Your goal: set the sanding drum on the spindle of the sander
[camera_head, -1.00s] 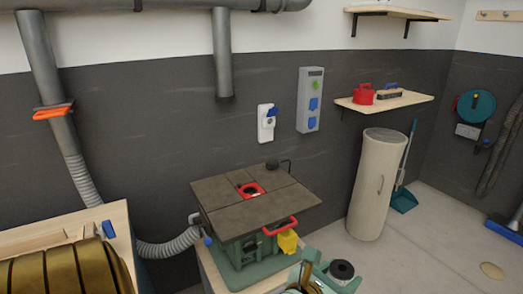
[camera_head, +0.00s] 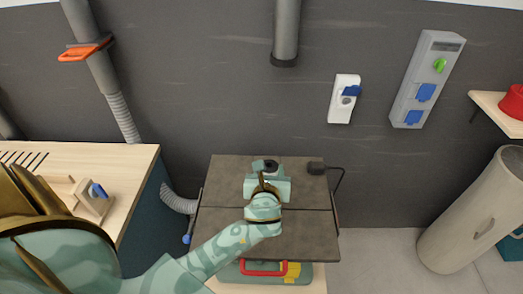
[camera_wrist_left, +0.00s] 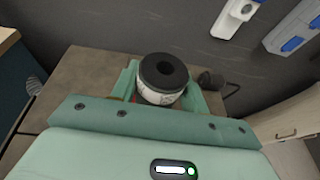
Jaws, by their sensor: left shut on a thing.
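The sanding drum (camera_wrist_left: 162,78) is a short pale cylinder with a dark top ring and a central hole. In the left wrist view it stands between the fingers of my left gripper (camera_wrist_left: 165,92), which is shut on it. In the head view the left gripper (camera_head: 267,180) is over the sander's dark table top (camera_head: 230,225), with the dark drum top (camera_head: 265,164) just showing. The spindle is hidden under the drum and gripper. I cannot tell whether the drum is around the spindle or above it. My right gripper is not in view.
A black lamp-like fitting with a cable (camera_head: 317,168) stands at the table's back right. A wooden bench (camera_head: 120,165) is on the left, with a grey hose (camera_head: 178,200) between. A beige cylindrical bin (camera_head: 465,215) stands at the right.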

